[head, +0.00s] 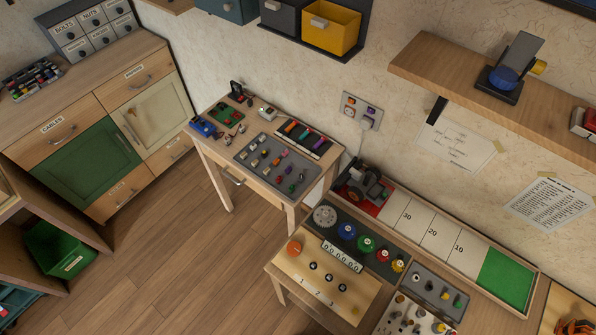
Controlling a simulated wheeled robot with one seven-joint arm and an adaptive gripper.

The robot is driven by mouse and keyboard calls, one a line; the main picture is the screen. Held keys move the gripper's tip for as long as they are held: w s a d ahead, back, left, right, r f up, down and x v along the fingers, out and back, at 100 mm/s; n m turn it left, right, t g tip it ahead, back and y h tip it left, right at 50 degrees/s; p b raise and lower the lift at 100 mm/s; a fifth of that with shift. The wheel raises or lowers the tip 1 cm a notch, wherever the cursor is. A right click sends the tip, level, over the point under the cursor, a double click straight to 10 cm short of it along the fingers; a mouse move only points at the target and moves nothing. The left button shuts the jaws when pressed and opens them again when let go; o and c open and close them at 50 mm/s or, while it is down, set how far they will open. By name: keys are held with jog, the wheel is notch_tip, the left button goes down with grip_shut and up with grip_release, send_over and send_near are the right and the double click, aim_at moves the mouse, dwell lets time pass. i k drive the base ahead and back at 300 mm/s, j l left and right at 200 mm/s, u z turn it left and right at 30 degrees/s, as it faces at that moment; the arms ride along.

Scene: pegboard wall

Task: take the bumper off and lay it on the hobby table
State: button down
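A small dark grey vehicle (365,186) with wheels stands on the red end of a long wooden track (432,232). It is small in the picture, and I cannot make out which part of it is a bumper. A wooden table (225,159) against the wall bears small electronic parts and a grey mat with several coloured pieces. A second wooden table (352,302) in front of the track bears coloured gears and a numbered board. No label shows which one is the hobby table. My gripper is not in view.
A wooden shelf (450,80) juts from the wall at upper right, above the track. Grey and yellow bins (330,27) hang at the top. Drawers and cabinets (90,140) stand at left, with an open green bin (62,248) below. The wooden floor (190,270) between is clear.

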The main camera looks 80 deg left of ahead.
aim_at(353, 173)
jog(key=u, duration=2.4)
jog(key=j, duration=0.4)
jog(key=k+j+z, duration=0.15)
jog(key=j, duration=0.25)
jog(key=k+j, duration=0.1)
jog(key=j, duration=0.3)
jog(key=i+j+z, duration=0.15)
jog(key=j, duration=0.3)
jog(key=i+j+z, duration=0.2)
jog(key=j, duration=0.2)
jog(key=j+z, duration=0.15)
jog(key=j, duration=0.35)
jog(key=i+j+z, duration=0.2)
jog(key=j, duration=0.25)
jog(key=i+j+z, duration=0.15)
jog(key=i+j, duration=0.2)
jog(key=i, duration=0.15)
jog(key=i+j+z, duration=0.2)
jog(key=i+j, duration=0.2)
jog(key=i, duration=0.15)
